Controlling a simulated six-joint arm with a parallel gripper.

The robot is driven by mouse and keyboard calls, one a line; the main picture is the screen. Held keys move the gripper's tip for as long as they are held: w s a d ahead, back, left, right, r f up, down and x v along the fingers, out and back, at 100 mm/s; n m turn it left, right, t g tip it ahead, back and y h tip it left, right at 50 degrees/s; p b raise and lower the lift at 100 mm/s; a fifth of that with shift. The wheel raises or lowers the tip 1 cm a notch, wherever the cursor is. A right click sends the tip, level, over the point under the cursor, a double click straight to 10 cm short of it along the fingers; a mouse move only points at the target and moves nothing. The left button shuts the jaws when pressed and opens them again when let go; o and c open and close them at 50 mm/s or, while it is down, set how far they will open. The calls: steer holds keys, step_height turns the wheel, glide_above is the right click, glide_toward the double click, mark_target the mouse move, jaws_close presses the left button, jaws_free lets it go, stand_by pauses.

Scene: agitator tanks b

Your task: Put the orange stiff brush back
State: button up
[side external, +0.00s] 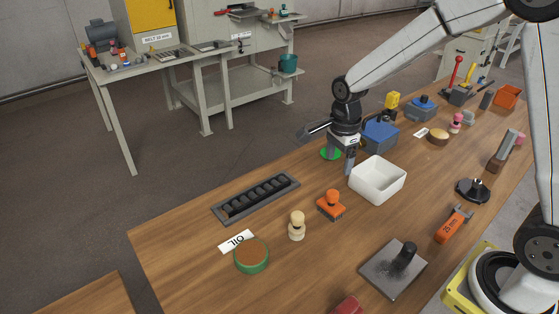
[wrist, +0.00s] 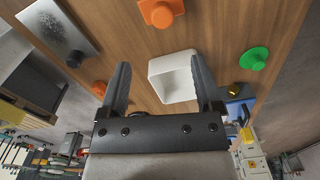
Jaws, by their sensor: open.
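The orange stiff brush (side external: 331,206) appears to be the orange piece with a round knob, standing on the wooden table left of the white bin. In the wrist view the orange brush (wrist: 160,12) is at the top edge, partly cut off. My gripper (side external: 342,163) is above the table at the back left of the white bin (side external: 377,181), apart from the brush. In the wrist view my gripper (wrist: 160,66) has its fingers spread wide with nothing held between them; the bin (wrist: 172,76) shows beyond them.
A black slotted rack (side external: 256,198), a pale knobbed piece (side external: 297,226) and a green-rimmed brown disc (side external: 251,256) are left of the brush. A metal plate with a black knob (side external: 393,269) is in front. A blue block (side external: 380,136) is behind the bin. Bare wood surrounds the brush.

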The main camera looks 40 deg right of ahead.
steer(key=s+a+n+t, duration=0.2)
steer(key=s+n, duration=1)
steer(key=n, duration=0.8)
steer(key=shift+s+f+t, duration=0.25)
steer(key=shift+f+t, duration=0.05)
steer(key=shift+f, duration=0.1)
